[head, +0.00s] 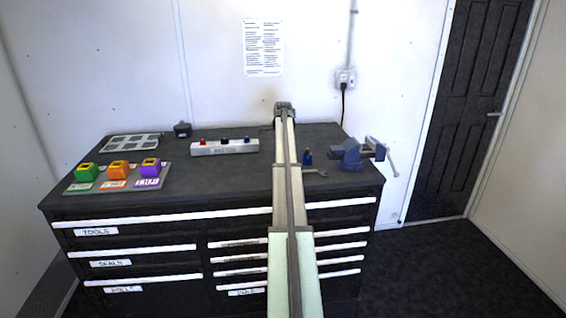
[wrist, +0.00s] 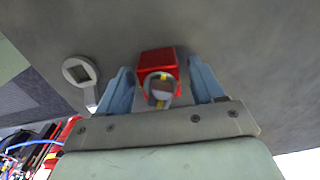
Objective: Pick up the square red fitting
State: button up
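The square red fitting (wrist: 150,59) shows in the wrist view as a red block with a grey round part bearing a yellow mark on its near side. My gripper (wrist: 160,72) is open, with one blue finger on each side of the fitting. Narrow gaps seem to show between the fingers and the fitting, so I see no grip on it. In the head view my gripper (head: 284,106) is at the back of the dark workbench, and I cannot make out the fitting there, behind my arm.
A grey tool with a ring-like end (wrist: 80,71) lies left of the fitting. On the workbench (head: 235,180) are a white block with knobs (head: 225,148), green (head: 86,172), orange (head: 118,170) and purple (head: 150,167) blocks, a blue bottle (head: 307,158), a wrench (head: 315,173) and a blue vise (head: 352,156).

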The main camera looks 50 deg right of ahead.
jog(key=c, duration=1.1)
jog(key=shift+r, duration=0.25)
jog(key=r, duration=0.9)
jog(key=shift+s+d+r, duration=0.1)
jog(key=shift+s+d, duration=0.15)
jog(key=shift+s, duration=0.05)
jog(key=s+d+r+m, duration=0.1)
jog(key=s+d, duration=0.4)
jog(key=s, duration=0.2)
jog(key=s+d+r+m, duration=0.1)
jog(key=s+d+r, duration=0.1)
jog(key=s+d, duration=0.3)
jog(key=s+d+r+m, duration=0.1)
jog(key=s+d+r, duration=0.1)
jog(key=s+d, duration=0.4)
jog(key=shift+s+d+r, duration=0.1)
jog(key=shift+s, duration=2.2)
jog(key=shift+s+d+r+n, duration=0.65)
jog(key=shift+s+d+n, duration=0.1)
jog(key=shift+d+n, duration=0.25)
jog(key=shift+s+d+r+n, duration=0.65)
jog(key=shift+s+d+n, duration=0.1)
jog(key=shift+d+n, duration=0.25)
